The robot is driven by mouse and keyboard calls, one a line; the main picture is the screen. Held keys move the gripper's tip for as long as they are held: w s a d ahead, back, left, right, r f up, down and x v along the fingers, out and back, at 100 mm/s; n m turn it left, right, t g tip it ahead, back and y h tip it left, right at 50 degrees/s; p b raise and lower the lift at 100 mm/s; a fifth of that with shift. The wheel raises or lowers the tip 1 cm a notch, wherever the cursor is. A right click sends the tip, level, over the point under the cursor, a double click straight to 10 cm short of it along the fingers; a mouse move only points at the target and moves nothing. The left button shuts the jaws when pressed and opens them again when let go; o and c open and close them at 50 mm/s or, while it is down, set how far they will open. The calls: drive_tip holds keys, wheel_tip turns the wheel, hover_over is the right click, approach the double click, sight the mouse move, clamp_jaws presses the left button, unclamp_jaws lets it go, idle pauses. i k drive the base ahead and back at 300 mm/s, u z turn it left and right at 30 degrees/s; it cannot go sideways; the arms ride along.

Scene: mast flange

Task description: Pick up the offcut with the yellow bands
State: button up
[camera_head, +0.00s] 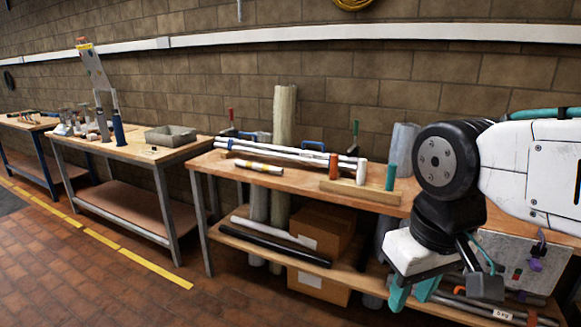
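A short pale tube with yellow bands (258,167), which looks like the offcut, lies on the wooden bench top (290,182) near its front edge, left of centre. Nothing covers it. My gripper (413,293) is at the lower right, pointing down in front of the right part of the bench. Its two teal fingers are apart, with nothing seen between them. It is well to the right of the banded offcut and does not touch it.
Long white pipes (290,151) lie behind the offcut. A wooden strip (357,191) with upright orange, white and green pieces stands to its right. The floor at front left is clear.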

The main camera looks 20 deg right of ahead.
sight(256, 166)
drive_tip(key=u, duration=0.85)
drive_tip(key=i, duration=1.45)
drive_tip(key=u, duration=0.7)
drive_tip(key=i, duration=1.7)
drive_tip(key=z, duration=0.65)
drive_tip(key=i, duration=0.85)
drive_tip(key=z, duration=1.35)
drive_tip(key=i, duration=0.6)
drive_tip(key=z, duration=0.55)
